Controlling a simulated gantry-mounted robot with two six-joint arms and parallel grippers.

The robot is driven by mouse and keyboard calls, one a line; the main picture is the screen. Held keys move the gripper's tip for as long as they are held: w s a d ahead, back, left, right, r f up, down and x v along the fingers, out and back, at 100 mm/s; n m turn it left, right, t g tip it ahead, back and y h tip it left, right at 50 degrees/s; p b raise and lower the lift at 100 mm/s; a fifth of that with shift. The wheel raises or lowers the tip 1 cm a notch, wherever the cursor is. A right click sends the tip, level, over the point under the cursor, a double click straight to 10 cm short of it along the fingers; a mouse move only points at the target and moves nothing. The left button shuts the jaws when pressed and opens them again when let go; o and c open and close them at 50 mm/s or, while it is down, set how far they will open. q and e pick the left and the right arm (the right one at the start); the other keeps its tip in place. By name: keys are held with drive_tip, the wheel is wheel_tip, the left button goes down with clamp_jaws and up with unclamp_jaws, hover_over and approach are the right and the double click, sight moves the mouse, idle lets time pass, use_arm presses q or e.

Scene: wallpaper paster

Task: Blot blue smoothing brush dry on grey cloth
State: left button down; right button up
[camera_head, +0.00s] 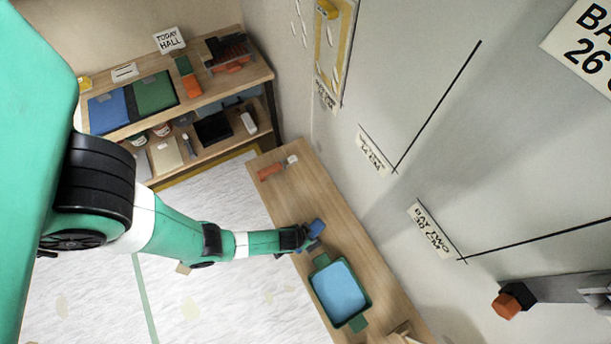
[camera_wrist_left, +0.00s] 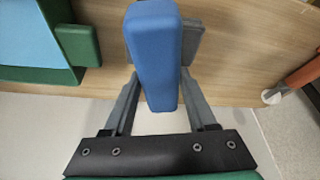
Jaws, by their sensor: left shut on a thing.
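In the left wrist view the blue brush (camera_wrist_left: 153,55) sits between the two grey fingers of my left gripper (camera_wrist_left: 155,85). A flat grey piece (camera_wrist_left: 192,42) shows behind the brush; I cannot tell whether it is the grey cloth or part of the brush. Whether the brush touches anything beneath is hidden.
The green tray (camera_head: 366,297) with blue liquid stands on the wooden bench (camera_head: 350,236). An orange-handled tool (camera_head: 271,171) lies toward the bench's far end. A shelf unit (camera_head: 258,77) holds blue and green panels.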

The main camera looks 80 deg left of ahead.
use_arm(q)
drive_tip(key=shift+w+d, duration=0.25)
drive_tip(key=shift+d, duration=0.25)
drive_tip(key=shift+w+d, duration=0.25)
drive_tip(key=shift+d, duration=0.2)
wheel_tip(320, 180, up, 7)
drive_tip(key=p, duration=0.6)
drive_tip(key=shift+r+p, duration=0.1)
drive_tip(key=shift+p, duration=0.25)
drive_tip(key=shift+a, duration=0.1)
